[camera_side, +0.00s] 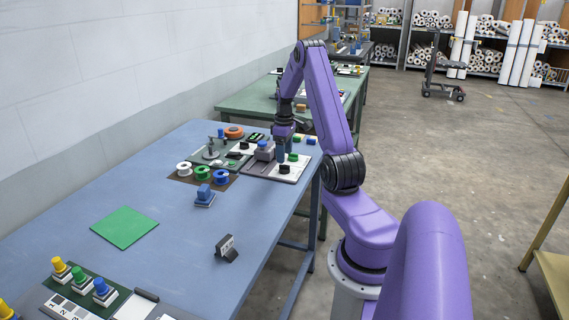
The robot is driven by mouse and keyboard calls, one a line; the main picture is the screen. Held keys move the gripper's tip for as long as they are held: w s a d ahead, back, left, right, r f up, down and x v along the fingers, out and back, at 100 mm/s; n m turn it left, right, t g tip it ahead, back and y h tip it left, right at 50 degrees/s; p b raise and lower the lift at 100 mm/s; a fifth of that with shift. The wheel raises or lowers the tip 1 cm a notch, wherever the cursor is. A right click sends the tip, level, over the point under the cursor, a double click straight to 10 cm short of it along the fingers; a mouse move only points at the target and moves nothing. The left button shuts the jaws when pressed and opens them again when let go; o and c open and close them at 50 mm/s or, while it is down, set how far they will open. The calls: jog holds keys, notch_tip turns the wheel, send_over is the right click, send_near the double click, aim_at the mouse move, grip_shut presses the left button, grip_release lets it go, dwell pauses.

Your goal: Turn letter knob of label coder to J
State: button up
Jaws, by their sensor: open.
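What looks like the label coder is a pale panel (262,168) near the far right edge of the blue table, with a grey blue-topped block (264,151) beside it. A black knob (284,169) and a green knob (293,157) stand on its right part. Another black knob (244,145) stands farther left. I cannot tell which is the letter knob; letters and pointers are too small to read.
White, green and blue spools (203,173) lie left of the panel, near a blue block (204,196). A green mat (125,227) and a small dark stand (227,248) are nearer. Coloured knobs (79,274) fill the lower left. The middle of the table is mostly clear.

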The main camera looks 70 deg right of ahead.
aim_at(285, 168)
jog(key=shift+f, duration=2.4)
jog(key=c, duration=1.1)
